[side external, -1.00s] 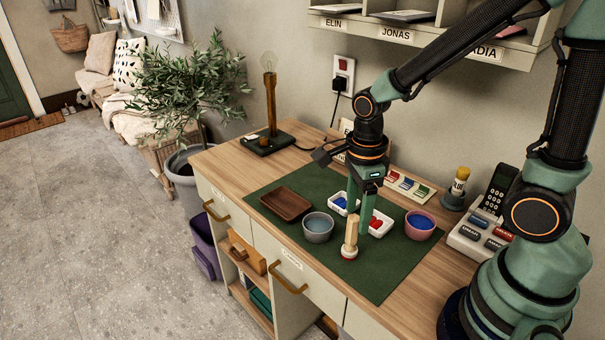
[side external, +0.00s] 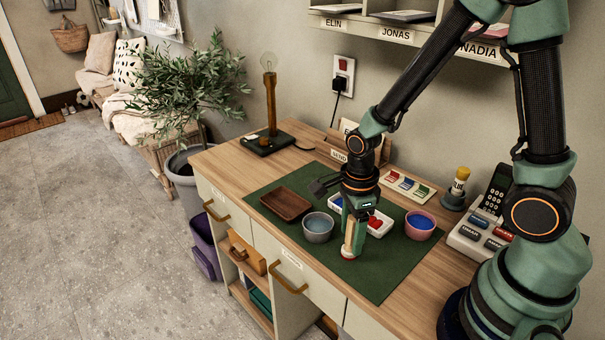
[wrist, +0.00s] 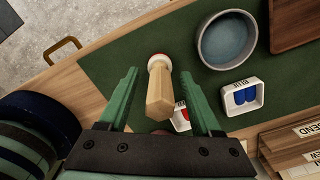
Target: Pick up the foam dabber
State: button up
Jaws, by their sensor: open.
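The foam dabber (side external: 347,248) has a pale wooden handle and a white-and-red base. It stands upright on the green mat (side external: 275,203). My gripper (side external: 355,232) has come down around the handle and partly hides it in the side view. In the wrist view, the dabber (wrist: 159,92) lies between the two green fingers of my gripper (wrist: 159,75). The fingers are apart, with a gap on each side of the handle, so my gripper is open and holds nothing.
A grey bowl (side external: 318,239) stands just left of the dabber. A brown tray (side external: 286,204) lies farther left. White trays with blue and red pieces sit close behind; the blue one (wrist: 257,103) shows its label. A pink bowl (side external: 419,235) stands right. The mat's front is clear.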

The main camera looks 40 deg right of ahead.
grip_shut()
jog(key=shift+r, duration=0.2)
notch_tip(320, 180, up, 20)
jog(key=shift+f, duration=0.15)
dwell(0.4)
jog(key=c, duration=0.9)
grip_release()
grip_shut()
